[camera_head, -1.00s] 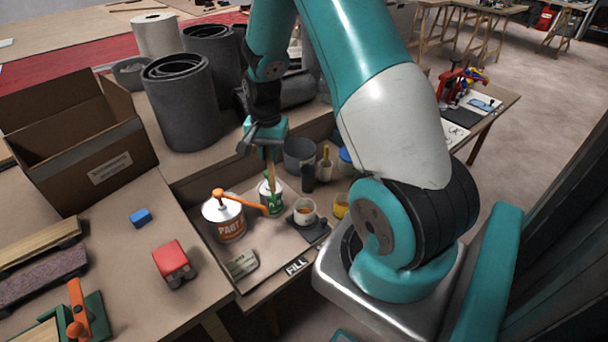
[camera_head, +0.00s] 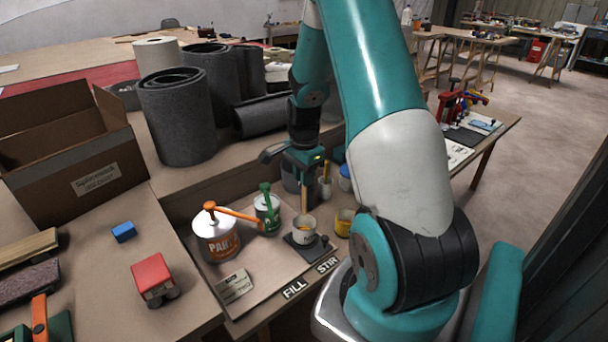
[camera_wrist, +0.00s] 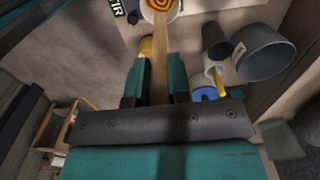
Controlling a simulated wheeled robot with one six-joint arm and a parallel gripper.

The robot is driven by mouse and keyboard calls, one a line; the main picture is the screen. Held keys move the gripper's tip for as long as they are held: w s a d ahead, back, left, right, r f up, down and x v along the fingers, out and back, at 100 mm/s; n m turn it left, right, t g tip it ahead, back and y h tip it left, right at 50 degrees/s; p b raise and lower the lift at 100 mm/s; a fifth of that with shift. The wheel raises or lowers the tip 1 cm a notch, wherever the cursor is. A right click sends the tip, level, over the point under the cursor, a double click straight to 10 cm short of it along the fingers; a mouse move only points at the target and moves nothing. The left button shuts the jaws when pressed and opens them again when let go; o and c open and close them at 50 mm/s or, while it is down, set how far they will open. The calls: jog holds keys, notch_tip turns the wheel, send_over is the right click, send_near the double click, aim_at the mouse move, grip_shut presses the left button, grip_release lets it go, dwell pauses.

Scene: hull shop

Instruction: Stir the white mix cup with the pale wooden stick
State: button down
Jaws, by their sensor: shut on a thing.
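The white mix cup (camera_head: 304,229) stands upright on a dark square pad marked STIR. In the wrist view the cup (camera_wrist: 176,14) is at the top edge, with an orange and dark swirl inside. My gripper (camera_head: 303,174) is above the cup, shut on the pale wooden stick (camera_head: 304,199). The stick points down to the cup's mouth. In the wrist view my gripper (camera_wrist: 157,84) has the stick (camera_wrist: 160,60) between its fingers, its far end over the swirl. I cannot tell how deep the tip is.
A paint can (camera_head: 216,238) with an orange pump and a can with a green pump (camera_head: 267,210) stand left of the cup. A yellow cup (camera_head: 344,223) is close on its right.

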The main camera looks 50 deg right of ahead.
aim_at(304, 201)
jog(key=shift+f+b, duration=2.6)
jog(key=shift+f, duration=1.75)
